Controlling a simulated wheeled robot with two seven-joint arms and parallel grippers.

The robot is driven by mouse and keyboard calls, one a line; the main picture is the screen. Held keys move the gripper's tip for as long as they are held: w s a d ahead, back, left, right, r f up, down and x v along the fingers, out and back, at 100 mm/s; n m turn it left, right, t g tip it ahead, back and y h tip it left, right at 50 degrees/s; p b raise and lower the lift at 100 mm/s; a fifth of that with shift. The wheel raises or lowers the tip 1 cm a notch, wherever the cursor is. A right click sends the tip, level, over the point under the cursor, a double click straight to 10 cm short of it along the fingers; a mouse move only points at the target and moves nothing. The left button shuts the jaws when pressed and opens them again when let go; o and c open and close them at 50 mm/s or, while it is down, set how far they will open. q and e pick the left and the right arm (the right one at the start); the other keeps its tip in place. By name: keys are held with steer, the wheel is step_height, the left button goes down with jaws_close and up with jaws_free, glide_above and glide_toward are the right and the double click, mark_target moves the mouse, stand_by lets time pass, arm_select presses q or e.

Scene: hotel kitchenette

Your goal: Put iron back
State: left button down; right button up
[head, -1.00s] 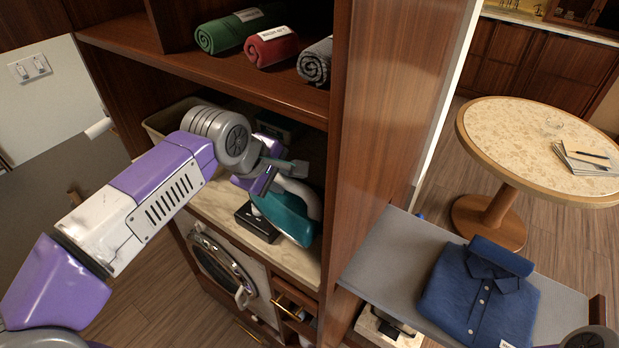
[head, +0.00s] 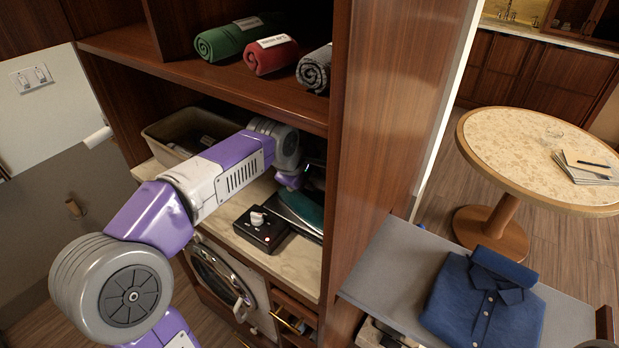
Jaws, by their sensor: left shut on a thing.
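The iron (head: 303,208) has a teal body and now sits deeper in the lower alcove, low over the counter, behind the black base. Its far part is hidden by my arm and the cabinet's upright panel. My left gripper (head: 294,181) is shut on the iron; its fingertips are mostly hidden behind my wrist. A black base with a white knob (head: 262,229) stands on the pale counter (head: 222,212) just in front of the iron. I cannot tell whether the iron touches the counter. My right gripper is not in view.
A beige bin (head: 163,130) stands at the alcove's left. Rolled green, red and grey towels lie on the shelf above (head: 200,75). The upright panel (head: 385,120) bounds the alcove on the right. A folded blue shirt (head: 480,300) lies on a grey board (head: 395,262).

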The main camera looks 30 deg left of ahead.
arm_select(q)
steer(key=c, duration=0.9)
jaws_free()
steer(key=shift+s+f, duration=0.1)
steer(key=shift+f, duration=0.05)
steer(key=shift+f+b, duration=0.2)
steer(key=shift+b, duration=0.1)
steer(key=p+v, duration=0.1)
steer(key=v, duration=0.2)
steer(key=shift+r, duration=0.1)
steer(key=s, duration=1.2)
steer(key=shift+a, duration=0.25)
